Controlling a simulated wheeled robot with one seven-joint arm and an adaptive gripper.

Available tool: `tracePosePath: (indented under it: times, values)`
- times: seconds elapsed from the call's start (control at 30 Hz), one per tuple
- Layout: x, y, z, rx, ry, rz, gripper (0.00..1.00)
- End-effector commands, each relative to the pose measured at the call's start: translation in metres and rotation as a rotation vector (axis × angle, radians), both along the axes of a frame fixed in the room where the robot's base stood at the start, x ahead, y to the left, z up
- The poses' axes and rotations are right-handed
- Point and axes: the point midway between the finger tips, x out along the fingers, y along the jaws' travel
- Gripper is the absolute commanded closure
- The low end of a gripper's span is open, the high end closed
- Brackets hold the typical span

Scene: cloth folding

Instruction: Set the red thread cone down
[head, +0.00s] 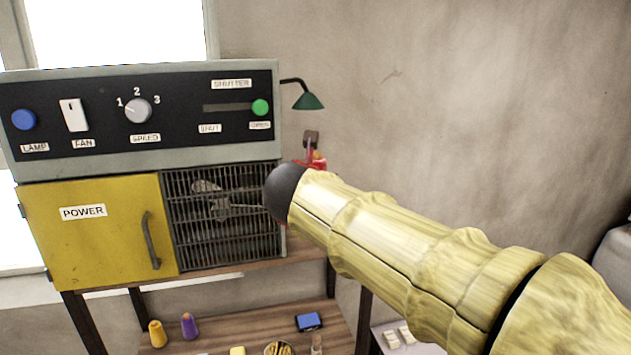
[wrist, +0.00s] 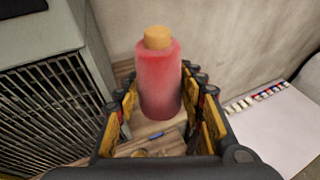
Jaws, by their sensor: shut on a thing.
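The red thread cone (wrist: 160,82) with a tan tip stands upright between the fingers of my gripper (wrist: 163,95) in the wrist view. The black and yellow fingers close on it from both sides. In the head view only a small red part of the cone (head: 318,162) shows past the end of my arm, which hides most of my gripper. In the wrist view the cone appears above a wooden surface (wrist: 150,130), and its underside is hidden.
A grey control box (head: 150,165) with a yellow POWER door (head: 100,225) and black grille (head: 225,215) stands left. Below, a wooden shelf (head: 260,325) carries a yellow cone (head: 157,334), a purple cone (head: 189,326) and a blue box (head: 309,321). A green lamp (head: 307,101) hangs behind.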

Motion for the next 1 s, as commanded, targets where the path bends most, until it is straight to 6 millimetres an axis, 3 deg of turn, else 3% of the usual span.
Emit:
tracePosePath:
  times: [0.67, 1.0]
  values:
    - [-0.013, -0.04, -0.102, -0.003, 0.002, 0.195, 0.89]
    - [-0.018, -0.054, -0.14, -0.002, -0.004, 0.277, 0.89]
